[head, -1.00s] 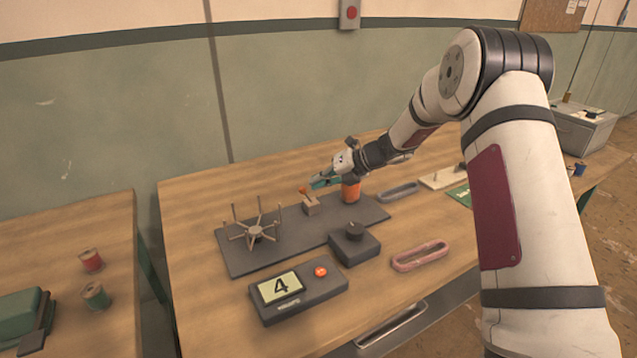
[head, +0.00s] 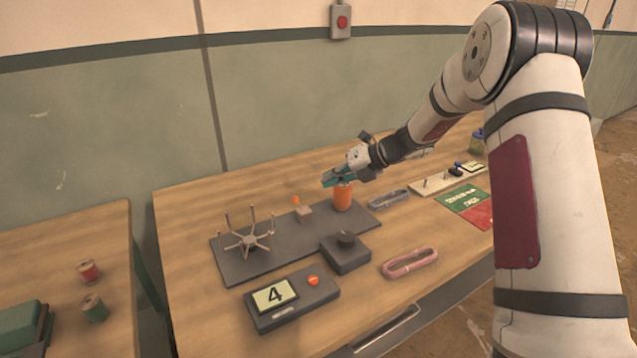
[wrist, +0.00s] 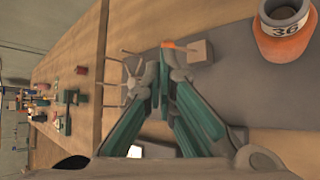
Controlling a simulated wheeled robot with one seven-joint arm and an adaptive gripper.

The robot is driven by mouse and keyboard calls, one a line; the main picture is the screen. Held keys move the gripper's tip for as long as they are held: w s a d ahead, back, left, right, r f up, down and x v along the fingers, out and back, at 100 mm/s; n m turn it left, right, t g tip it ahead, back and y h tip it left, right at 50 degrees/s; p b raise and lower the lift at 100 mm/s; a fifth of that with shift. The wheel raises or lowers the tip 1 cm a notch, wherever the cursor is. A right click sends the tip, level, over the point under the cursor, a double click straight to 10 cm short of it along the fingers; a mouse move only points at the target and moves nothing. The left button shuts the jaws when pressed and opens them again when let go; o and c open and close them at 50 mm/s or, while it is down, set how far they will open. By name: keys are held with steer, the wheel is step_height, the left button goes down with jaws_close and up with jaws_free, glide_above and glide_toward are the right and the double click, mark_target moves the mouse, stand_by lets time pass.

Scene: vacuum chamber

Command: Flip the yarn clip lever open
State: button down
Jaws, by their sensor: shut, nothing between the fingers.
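The yarn clip (head: 304,212) is a small tan block on the dark grey base plate (head: 243,273), with a lever that ends in an orange tip (head: 296,199) at its upper left. In the wrist view the clip (wrist: 203,50) lies just beyond the fingertips, and its orange tip (wrist: 168,45) points to the left. My gripper (head: 325,181) has teal fingers and is shut and empty. It is above and to the right of the clip, apart from it in the head view. The fingertips (wrist: 166,72) hide part of the winder in the wrist view.
A spoked winder (head: 248,243) stands left of the clip, and an orange jar (head: 343,197) stands right, close under my gripper. A knob box (head: 345,253), a counter showing 4 (head: 292,302) and a pink yarn skein (head: 410,262) are in front.

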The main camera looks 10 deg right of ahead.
steer(key=shift+a+r+v, duration=0.1)
steer(key=shift+a+v, duration=0.05)
steer(key=shift+v, duration=1.25)
steer(key=shift+a+r+v, duration=0.15)
steer(key=shift+v, duration=1.2)
steer(key=shift+s, duration=0.15)
steer(key=s+a+r+n+g+h, duration=0.1)
steer(key=s+a+r+n, duration=0.1)
steer(key=s+r+n, duration=0.35)
steer(key=s+a+r+n+g+h, duration=0.1)
steer(key=s+a+r+n+h, duration=0.1)
steer(key=s+n, duration=0.6)
steer(key=s+a+r+n+g+h, duration=0.1)
steer(key=s+a+r+n, duration=0.3)
steer(key=s, duration=0.5)
steer(key=s+d+n+h, duration=0.2)
steer(key=s+d+n, duration=0.1)
steer(key=s+n, duration=0.6)
steer(key=s+d+f+n+t+h, duration=0.1)
steer(key=s+d+n+h, duration=0.2)
steer(key=s+n, duration=0.6)
steer(key=shift+s+f, duration=0.2)
steer(key=shift+s, duration=0.9)
